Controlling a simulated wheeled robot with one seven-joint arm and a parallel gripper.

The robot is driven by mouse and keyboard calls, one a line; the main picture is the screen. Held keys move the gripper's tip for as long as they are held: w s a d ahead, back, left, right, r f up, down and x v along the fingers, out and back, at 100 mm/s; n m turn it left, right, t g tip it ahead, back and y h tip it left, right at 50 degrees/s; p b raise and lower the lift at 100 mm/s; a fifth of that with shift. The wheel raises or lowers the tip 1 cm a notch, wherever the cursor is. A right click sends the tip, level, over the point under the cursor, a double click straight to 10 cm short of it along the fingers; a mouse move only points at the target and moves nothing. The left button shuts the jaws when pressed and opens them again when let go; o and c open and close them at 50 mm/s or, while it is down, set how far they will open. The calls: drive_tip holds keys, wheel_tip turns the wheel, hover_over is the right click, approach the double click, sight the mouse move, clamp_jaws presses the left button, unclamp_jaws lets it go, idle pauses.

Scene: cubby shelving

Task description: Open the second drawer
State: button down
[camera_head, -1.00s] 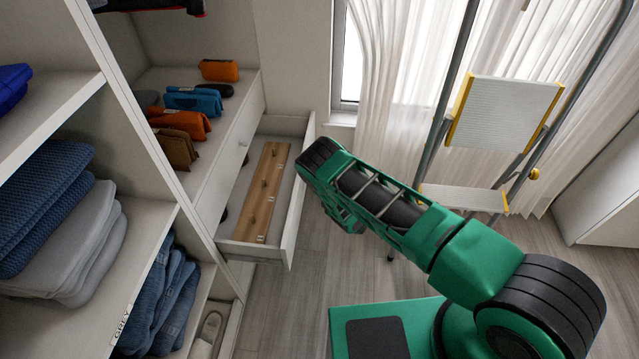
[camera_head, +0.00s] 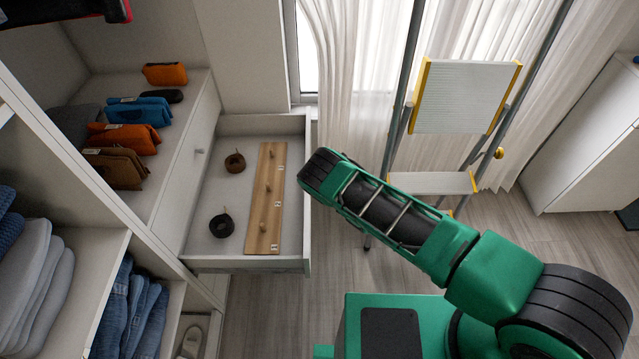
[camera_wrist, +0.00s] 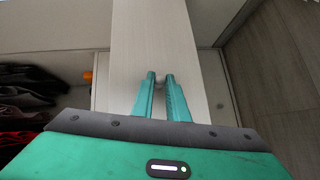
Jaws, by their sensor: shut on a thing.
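A white drawer (camera_head: 240,264) is pulled well out of the shelving unit, below another drawer front (camera_head: 205,160) with a small knob. Inside it lie a wooden strip with pegs (camera_head: 265,200), a brown coil (camera_head: 235,162) and a black coil (camera_head: 221,226). My gripper (camera_wrist: 161,80) shows in the wrist view with its teal fingers close together at a small handle on the pale drawer front (camera_wrist: 152,35). The handle is mostly hidden between the fingertips. In the head view my arm reaches the drawer's outer side, and the fingers are hidden.
Pouches (camera_head: 128,138) lie on the shelf top above. Folded jeans (camera_head: 130,310) and grey clothes (camera_head: 35,280) fill shelves at the left. A stepladder (camera_head: 466,95) stands right of the drawer, before curtains. Some wooden floor (camera_head: 290,320) is clear in front of the drawer.

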drive_tip(key=shift+d+f, duration=0.2)
drive_tip(key=c, duration=1.8)
unclamp_jaws()
drive_tip(key=shift+c, duration=0.2)
drive_tip(key=shift+o, duration=0.5)
drive_tip(key=shift+a, duration=0.1)
drive_tip(key=shift+r, duration=0.1)
drive_tip(key=v, duration=1)
drive_tip(key=shift+s+d, duration=0.25)
drive_tip(key=shift+d, duration=0.05)
